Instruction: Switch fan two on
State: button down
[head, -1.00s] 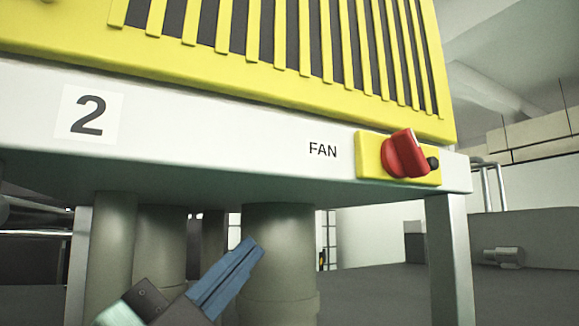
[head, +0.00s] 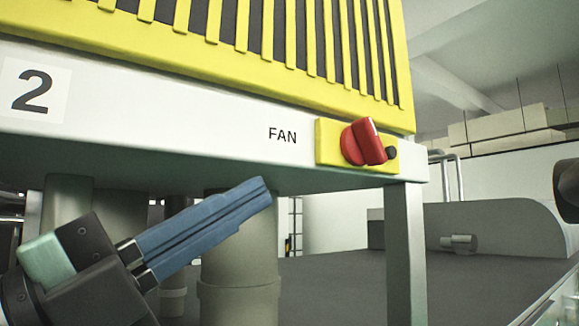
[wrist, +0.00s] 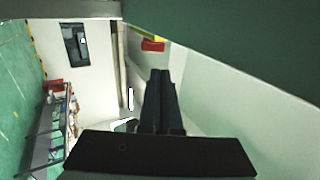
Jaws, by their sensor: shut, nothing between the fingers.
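Fan two's switch is a red rotary knob (head: 364,143) on a yellow plate (head: 328,143), at the right end of a white beam marked "2" (head: 35,90) and "FAN" (head: 283,135). The knob's raised grip leans, its top slightly to the left. A small black stud (head: 391,153) sits right of it. My gripper (head: 262,188) has blue fingers, shut and empty, pointing up and right, below and left of the knob and apart from it. In the wrist view my fingers (wrist: 160,75) point toward the red knob (wrist: 152,45), partly cut off by the beam.
A yellow slatted housing (head: 290,45) sits above the beam. A grey post (head: 405,250) stands below the switch, and thick grey cylinders (head: 240,255) stand behind my gripper.

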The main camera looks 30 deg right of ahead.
jog(key=p, duration=0.7)
send_near(361, 132)
jog(key=x, duration=0.5)
jog(key=shift+a+r, duration=0.1)
jog(key=shift+r, duration=0.1)
jog(key=shift+p+x, duration=0.7)
jog(key=shift+x, duration=0.2)
jog(key=shift+f, duration=0.2)
jog(key=shift+b, duration=0.45)
